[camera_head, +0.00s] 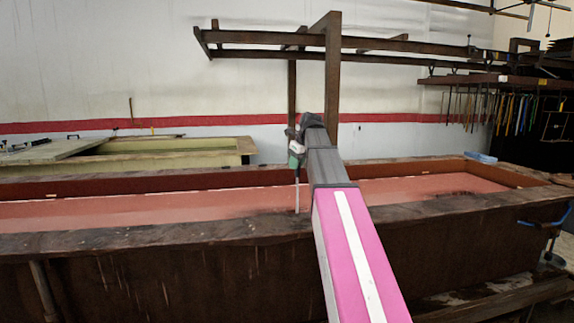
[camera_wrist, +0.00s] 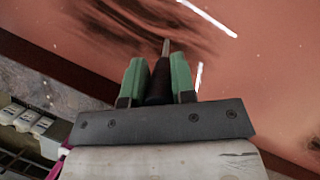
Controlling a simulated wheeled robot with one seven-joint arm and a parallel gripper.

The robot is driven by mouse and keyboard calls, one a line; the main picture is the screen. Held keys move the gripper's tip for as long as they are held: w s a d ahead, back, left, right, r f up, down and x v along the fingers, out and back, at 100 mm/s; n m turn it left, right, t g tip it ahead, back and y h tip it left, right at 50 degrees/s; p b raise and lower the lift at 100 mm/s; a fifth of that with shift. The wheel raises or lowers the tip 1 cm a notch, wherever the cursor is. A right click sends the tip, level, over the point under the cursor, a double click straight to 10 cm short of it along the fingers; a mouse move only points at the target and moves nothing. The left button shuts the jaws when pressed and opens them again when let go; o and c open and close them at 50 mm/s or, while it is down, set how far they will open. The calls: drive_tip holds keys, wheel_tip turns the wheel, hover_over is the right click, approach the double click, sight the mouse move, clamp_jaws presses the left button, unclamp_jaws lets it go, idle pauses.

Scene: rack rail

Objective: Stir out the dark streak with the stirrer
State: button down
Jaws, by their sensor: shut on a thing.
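A dark streak (camera_wrist: 150,22) of several smeared lines lies on the liquid just beyond the rod in the wrist view. My arm hides part of the vat in the head view.
The vat has a thick dark rim (camera_head: 150,238). A dark frame with rails (camera_head: 333,90) stands behind. A pale green tank (camera_head: 170,155) with a lid is at the back left. Tools hang from a rack (camera_head: 500,105) at the right. A blue clamp (camera_head: 545,224) grips the right end.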

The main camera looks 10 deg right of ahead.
drive_tip(key=a, duration=0.7)
idle(2.3)
drive_tip(key=shift+a, duration=0.1)
drive_tip(key=shift+a, duration=4.85)
drive_tip(key=d, duration=0.9)
drive_tip(key=shift+d, duration=0.35)
